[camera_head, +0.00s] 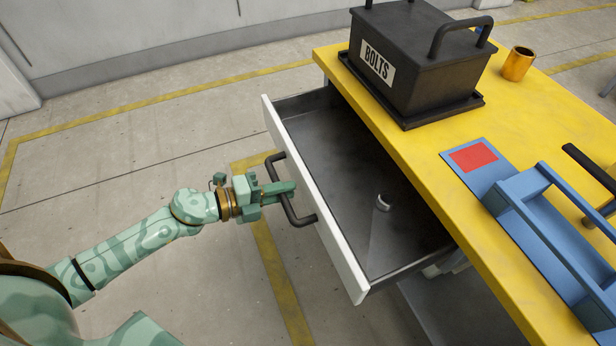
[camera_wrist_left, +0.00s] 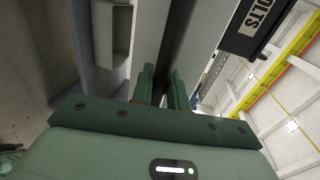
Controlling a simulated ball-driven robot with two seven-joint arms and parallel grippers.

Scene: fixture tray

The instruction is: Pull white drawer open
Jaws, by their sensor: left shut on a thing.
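The white drawer (camera_head: 338,252) is pulled well out from under the yellow bench, and its dark grey inside shows. A small light cylindrical object (camera_head: 383,202) is inside the drawer. My left gripper (camera_head: 284,188) is at the dark bar handle (camera_head: 300,219) on the drawer's white front, shut on its middle. In the left wrist view the gripper fingers (camera_wrist_left: 165,88) point up toward the drawer front; the grip itself is hard to make out there. My right gripper is not in view.
The yellow bench top (camera_head: 440,133) carries a black BOLTS box (camera_head: 418,60), a gold cup (camera_head: 517,64), a blue tray (camera_head: 550,225) and a blue plate with a red patch (camera_head: 474,158). The concrete floor (camera_head: 120,150) left of the drawer is clear.

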